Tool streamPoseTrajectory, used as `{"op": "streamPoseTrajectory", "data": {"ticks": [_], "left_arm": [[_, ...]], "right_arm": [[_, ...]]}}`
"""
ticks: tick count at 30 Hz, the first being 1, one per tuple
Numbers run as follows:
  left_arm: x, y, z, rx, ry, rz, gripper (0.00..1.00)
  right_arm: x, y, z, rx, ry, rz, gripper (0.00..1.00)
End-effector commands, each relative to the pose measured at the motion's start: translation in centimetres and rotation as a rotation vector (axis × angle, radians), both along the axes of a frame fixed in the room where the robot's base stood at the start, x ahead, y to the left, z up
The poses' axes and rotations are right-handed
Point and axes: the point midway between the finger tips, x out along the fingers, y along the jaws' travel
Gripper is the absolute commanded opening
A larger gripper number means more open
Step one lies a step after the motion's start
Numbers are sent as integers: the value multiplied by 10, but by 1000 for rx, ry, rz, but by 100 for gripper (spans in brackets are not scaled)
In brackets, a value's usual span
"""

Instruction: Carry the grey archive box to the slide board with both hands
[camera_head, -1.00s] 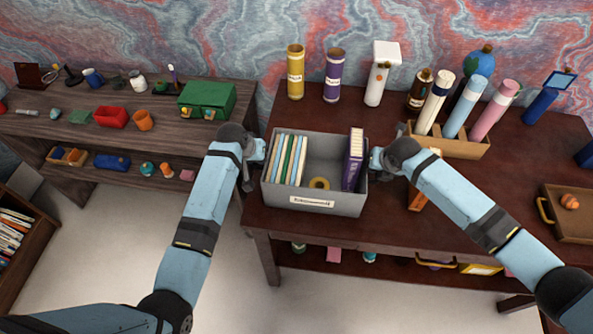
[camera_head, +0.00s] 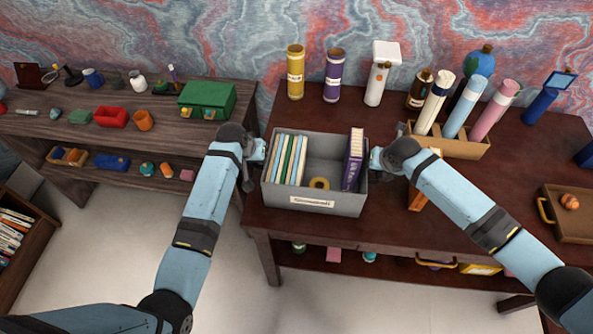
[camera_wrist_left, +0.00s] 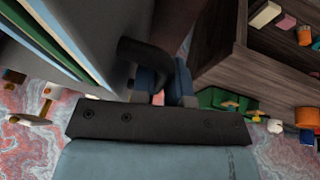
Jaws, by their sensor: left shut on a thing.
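The grey archive box (camera_head: 315,200) sits upright at the left front of the dark red desk, with a label on its front. It holds several upright folders (camera_head: 286,160), a purple book (camera_head: 353,160) and a yellow ring (camera_head: 319,183). My left gripper (camera_head: 254,158) is shut on the box at its left side; the left wrist view shows its fingers (camera_wrist_left: 163,86) beside the box's grey wall (camera_wrist_left: 105,25). My right gripper (camera_head: 374,160) is at the box's right side, but its fingertips are hidden. I cannot identify a slide board.
Yellow and purple tubes (camera_head: 332,77) and a white-topped post stand behind the box. A wooden holder (camera_head: 458,147) with rolls is to its right, and a brown tray (camera_head: 562,225) is far right. A wooden side table (camera_head: 165,130) with a green case stands left, past a gap.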

Motion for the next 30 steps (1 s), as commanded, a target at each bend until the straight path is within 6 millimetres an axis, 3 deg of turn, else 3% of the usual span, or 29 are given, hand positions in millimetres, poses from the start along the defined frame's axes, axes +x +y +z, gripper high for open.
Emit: {"op": "streamPoseTrajectory", "data": {"ticks": [19, 30], "left_arm": [[0, 0, 0, 0, 1, 0, 0], [1, 0, 14, -1, -2, -1, 0]], "right_arm": [[0, 0, 1, 0, -1, 0, 0], [2, 0, 15, 3, -4, 0, 0]]}}
